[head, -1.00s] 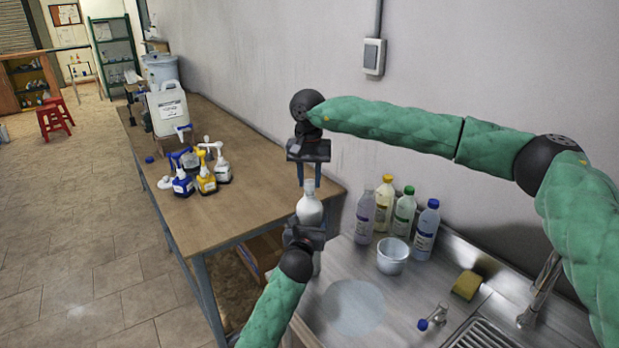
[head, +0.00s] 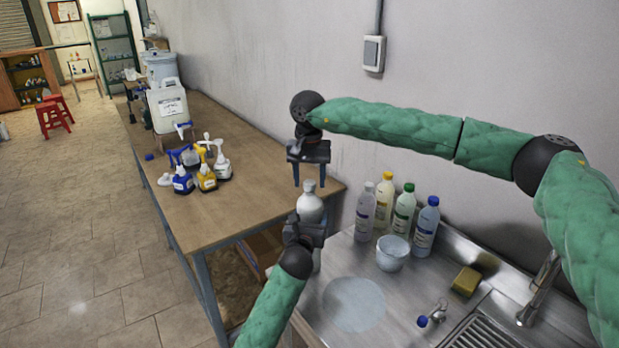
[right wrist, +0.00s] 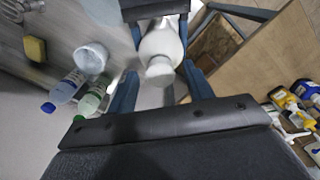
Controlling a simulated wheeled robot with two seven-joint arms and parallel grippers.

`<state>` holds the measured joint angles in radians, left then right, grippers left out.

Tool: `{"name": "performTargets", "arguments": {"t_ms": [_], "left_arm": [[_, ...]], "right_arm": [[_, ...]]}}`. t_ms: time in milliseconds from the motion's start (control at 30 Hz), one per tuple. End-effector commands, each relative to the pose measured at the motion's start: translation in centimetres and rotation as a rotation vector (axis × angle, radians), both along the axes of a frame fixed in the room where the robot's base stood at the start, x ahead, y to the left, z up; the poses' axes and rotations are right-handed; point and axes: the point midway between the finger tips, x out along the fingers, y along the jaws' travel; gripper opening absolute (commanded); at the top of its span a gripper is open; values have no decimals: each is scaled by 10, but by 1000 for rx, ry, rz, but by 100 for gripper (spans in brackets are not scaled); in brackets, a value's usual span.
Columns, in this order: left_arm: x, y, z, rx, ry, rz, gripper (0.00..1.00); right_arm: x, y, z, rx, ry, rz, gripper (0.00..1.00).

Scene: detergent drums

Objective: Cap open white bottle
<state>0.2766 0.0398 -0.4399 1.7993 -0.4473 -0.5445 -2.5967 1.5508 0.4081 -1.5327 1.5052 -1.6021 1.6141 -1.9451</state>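The white bottle (head: 310,208) stands upright in my left gripper (head: 305,232), beside the wooden table's near right corner. My left gripper is shut around its lower body. A pale round cap (head: 309,186) shows on the neck; the right wrist view also shows this cap (right wrist: 160,70) on top of the bottle (right wrist: 161,42). My right gripper (head: 309,184) is just above the bottle, pointing down. Its two blue fingers are apart, with nothing held between them. Whether the cap is fully tight cannot be told.
Several bottles with coloured caps (head: 404,212) and a white bucket (head: 392,253) stand on the steel counter (head: 400,310) at right. A yellow sponge (head: 466,281) lies near the sink. Pump bottles (head: 206,178) and a white drum (head: 168,106) stand on the wooden table (head: 255,200).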

Motion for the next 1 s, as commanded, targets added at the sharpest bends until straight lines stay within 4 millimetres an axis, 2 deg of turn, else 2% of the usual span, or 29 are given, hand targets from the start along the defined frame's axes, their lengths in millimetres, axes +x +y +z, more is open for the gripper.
{"name": "performTargets", "arguments": {"t_ms": [267, 667, 1000], "left_arm": [[0, 0, 1, -1, -3, 0, 2], [0, 0, 1, -1, -3, 0, 2], [0, 0, 2, -1, -3, 0, 2]], "right_arm": [[0, 0, 1, 0, 2, 0, 51], [0, 0, 42, 1, 0, 0, 51], [0, 0, 45, 0, 1, 5, 49]]}}
